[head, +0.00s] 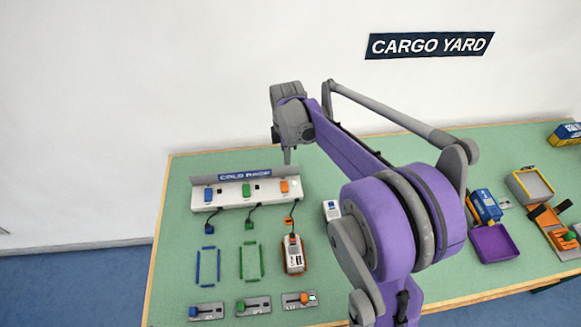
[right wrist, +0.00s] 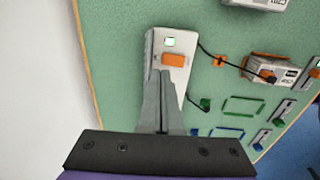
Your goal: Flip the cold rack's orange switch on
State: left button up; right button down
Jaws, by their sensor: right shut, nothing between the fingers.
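The cold rack (head: 237,202) is a white box under a "COLD RACK" sign at the back of the green table. It carries blue, green and orange switches. The orange switch (head: 284,187) is at its right end, and also shows in the right wrist view (right wrist: 173,60). The small light (right wrist: 169,42) by this switch glows green. My right gripper (head: 287,158) is shut and empty, its tips just behind and above the orange end of the rack. In the right wrist view its fingers hide part of the rack. My left gripper is not in view.
A grey and white container (head: 294,262) stands in front, joined to the rack by an orange-plugged cable. Blue (head: 208,266) and green (head: 250,262) outlines are empty. Slider plates line the front edge. A purple tray (head: 494,244) and other parts stand to the right.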

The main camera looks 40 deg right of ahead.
jog(key=r, duration=0.5)
jog(key=shift+w+r, duration=0.2)
jog(key=shift+w, duration=0.15)
jog(key=shift+s+f, duration=0.1)
